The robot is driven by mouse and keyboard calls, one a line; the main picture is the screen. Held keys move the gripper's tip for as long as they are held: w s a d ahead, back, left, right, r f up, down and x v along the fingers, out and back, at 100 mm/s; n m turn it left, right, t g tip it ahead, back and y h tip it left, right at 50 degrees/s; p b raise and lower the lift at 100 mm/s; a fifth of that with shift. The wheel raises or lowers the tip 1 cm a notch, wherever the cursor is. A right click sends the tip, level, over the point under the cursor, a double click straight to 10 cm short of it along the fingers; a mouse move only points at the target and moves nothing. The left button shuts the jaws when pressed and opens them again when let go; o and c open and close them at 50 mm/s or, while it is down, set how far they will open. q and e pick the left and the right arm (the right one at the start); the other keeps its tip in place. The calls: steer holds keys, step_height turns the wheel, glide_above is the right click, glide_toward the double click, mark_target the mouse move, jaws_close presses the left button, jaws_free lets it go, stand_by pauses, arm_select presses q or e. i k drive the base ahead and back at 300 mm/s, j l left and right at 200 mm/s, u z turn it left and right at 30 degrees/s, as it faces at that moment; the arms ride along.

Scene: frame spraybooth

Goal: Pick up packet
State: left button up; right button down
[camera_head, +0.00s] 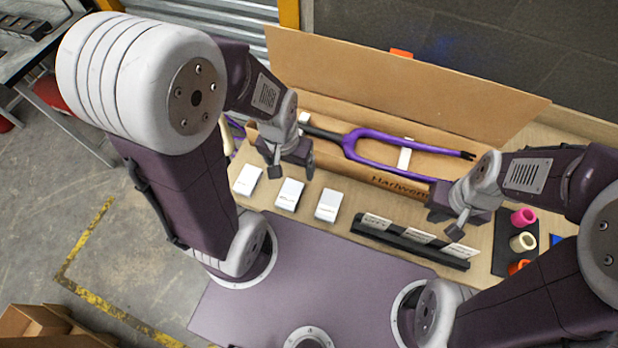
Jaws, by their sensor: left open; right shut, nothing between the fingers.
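Three white packets with small print lie in a row on the wooden table: a left one (247,180), a middle one (289,195) and a right one (327,205). My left gripper (291,169) is open just behind the row, nearest the middle packet, with its fingers pointing down. No packet shows between its fingers, and I cannot tell its exact height above the table. My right gripper (451,218) is shut and empty, close to the right end of the black holder.
A long open cardboard box (400,182) behind the packets holds a purple fork (400,144). A black holder (400,243) with white labels stands in front. A dark tray (507,240) with pink, cream and orange rolls is at right.

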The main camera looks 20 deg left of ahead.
mark_target(288, 197)
steer(key=l+u, duration=0.1)
steer(key=u, duration=0.35)
steer(key=k+u, duration=0.1)
steer(key=u, duration=0.3)
steer(key=k+u, duration=0.1)
steer(key=u, duration=0.35)
steer(key=k+u, duration=0.1)
steer(key=u, duration=0.35)
